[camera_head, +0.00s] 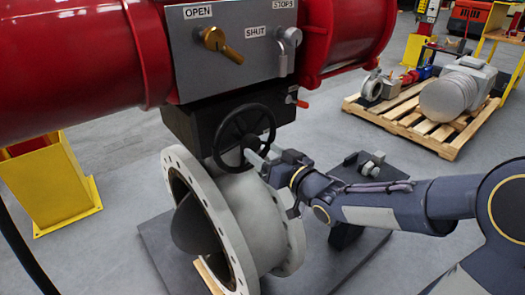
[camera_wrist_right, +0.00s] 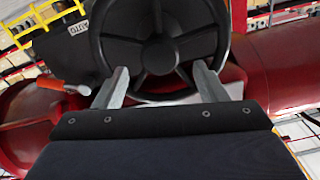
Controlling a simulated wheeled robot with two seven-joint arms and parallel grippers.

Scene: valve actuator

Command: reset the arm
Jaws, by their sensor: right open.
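My right gripper (camera_head: 252,158) is at the lower right of the black handwheel (camera_head: 221,127) on the valve actuator. In the right wrist view the gripper (camera_wrist_right: 160,78) is open, with nothing between its two grey fingers. The spoked handwheel (camera_wrist_right: 160,54) is straight ahead there, and the fingertips overlap its lower rim; I cannot tell whether they touch it. An orange-handled lever (camera_head: 297,102) is right of the wheel in the head view; it also shows at left in the wrist view (camera_wrist_right: 64,86). My left gripper is not in view.
A grey flanged valve body (camera_head: 262,215) is below. A yellow stand (camera_head: 50,185) is left, a loaded pallet (camera_head: 430,135) back right.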

